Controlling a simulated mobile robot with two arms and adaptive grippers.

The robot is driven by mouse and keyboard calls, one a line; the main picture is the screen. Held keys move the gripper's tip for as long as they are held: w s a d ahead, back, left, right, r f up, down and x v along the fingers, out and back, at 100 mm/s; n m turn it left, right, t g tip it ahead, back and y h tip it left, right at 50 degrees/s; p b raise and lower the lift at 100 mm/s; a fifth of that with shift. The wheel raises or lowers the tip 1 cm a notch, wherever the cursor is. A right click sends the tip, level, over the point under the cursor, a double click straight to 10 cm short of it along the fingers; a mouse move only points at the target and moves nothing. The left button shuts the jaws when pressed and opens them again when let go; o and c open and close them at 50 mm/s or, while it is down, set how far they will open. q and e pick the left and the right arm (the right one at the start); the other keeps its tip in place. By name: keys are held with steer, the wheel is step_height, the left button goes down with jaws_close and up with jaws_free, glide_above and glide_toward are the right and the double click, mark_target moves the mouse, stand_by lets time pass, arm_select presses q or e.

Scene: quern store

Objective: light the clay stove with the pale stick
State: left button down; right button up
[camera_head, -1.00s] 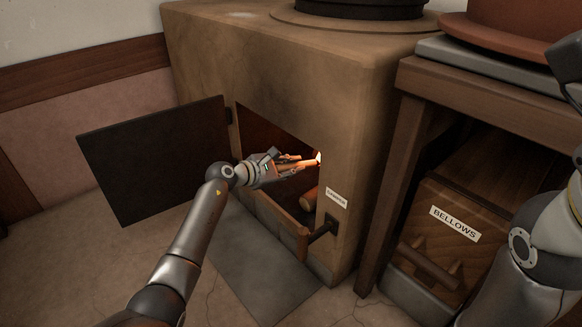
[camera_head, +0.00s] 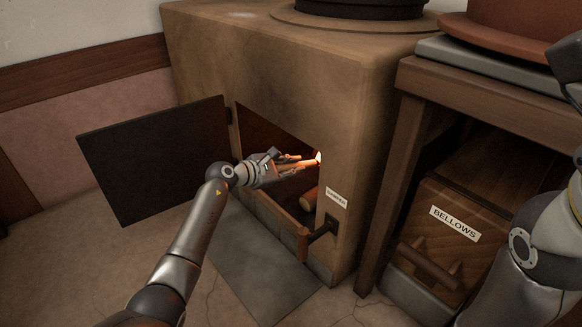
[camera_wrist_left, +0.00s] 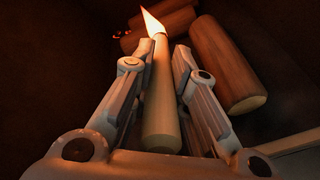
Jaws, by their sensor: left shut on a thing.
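The clay stove (camera_head: 290,90) stands in the middle of the head view, with its dark door (camera_head: 155,160) swung open to the left. My left gripper (camera_head: 297,163) is inside the stove's opening, shut on the pale stick (camera_wrist_left: 162,95). The stick's far tip burns with a small flame (camera_wrist_left: 152,22), which also shows at the right side of the opening in the head view (camera_head: 318,157). In the left wrist view a brown log (camera_wrist_left: 228,65) lies right of the stick, and other logs (camera_wrist_left: 165,28) lie beyond the flame. Small red glints show left of the flame.
A lever with a wooden handle (camera_head: 303,243) sticks out at the stove's front, below a small label. On the right, a wooden stand holds a box labelled BELLOWS (camera_head: 440,240). A dark plate (camera_head: 255,265) lies on the floor before the stove. My right arm shows at the right edge; its gripper does not show.

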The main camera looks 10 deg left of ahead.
arm_select(q)
steer(key=p+v, duration=0.2)
steer(key=v, duration=0.1)
steer(key=shift+r+p, duration=0.2)
steer(key=shift+p, duration=0.2)
steer(key=p+v, duration=0.4)
steer(key=v, duration=0.3)
steer(key=p, duration=0.2)
glide_toward(283, 167)
steer(key=shift+s+a, duration=0.7)
steer(key=shift+a, duration=0.3)
steer(key=shift+r, duration=0.1)
